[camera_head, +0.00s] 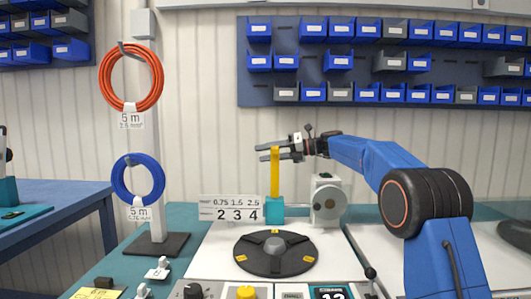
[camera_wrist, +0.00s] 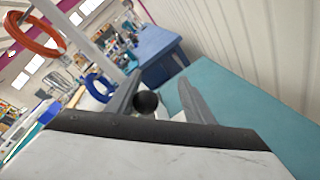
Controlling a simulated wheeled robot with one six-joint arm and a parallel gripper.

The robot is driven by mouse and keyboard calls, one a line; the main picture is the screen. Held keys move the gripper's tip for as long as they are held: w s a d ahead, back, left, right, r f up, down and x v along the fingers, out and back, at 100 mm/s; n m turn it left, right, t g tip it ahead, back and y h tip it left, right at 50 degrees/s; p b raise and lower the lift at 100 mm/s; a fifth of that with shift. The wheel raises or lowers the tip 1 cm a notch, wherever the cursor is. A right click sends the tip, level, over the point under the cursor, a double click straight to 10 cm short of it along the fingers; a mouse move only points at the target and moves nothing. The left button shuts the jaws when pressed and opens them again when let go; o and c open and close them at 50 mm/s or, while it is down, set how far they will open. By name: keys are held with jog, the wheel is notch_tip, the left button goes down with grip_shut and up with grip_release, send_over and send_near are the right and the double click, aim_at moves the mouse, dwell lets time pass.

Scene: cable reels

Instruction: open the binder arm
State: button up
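The binder is a teal block (camera_head: 274,210) with a yellow arm (camera_head: 275,172) standing upright on it, at the back of the worktop in the head view. My gripper (camera_head: 264,153) reaches in from the right at the height of the arm's top, its fingers level and apart. The fingers overlap the arm's top in the picture; contact cannot be told. In the wrist view, a black ball-shaped knob (camera_wrist: 146,103) shows between the two spread fingers, nearer the left one. Whether it belongs to the binder arm is not clear.
A black turntable (camera_head: 275,254) lies in front of the binder. A grey-white device with a round dial (camera_head: 328,201) stands right of it, and a number sign (camera_head: 230,209) left. A post holds red (camera_head: 131,98) and blue cable coils (camera_head: 119,181). A black-knobbed lever (camera_head: 361,258) is at front right.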

jog(key=shift+a+f, duration=0.1)
jog(key=shift+f, duration=0.1)
jog(key=s+d+r, duration=0.2)
jog(key=d+r, duration=0.1)
jog(key=d, duration=1.4)
jog(key=shift+d, duration=0.2)
jog(key=shift+r, duration=0.1)
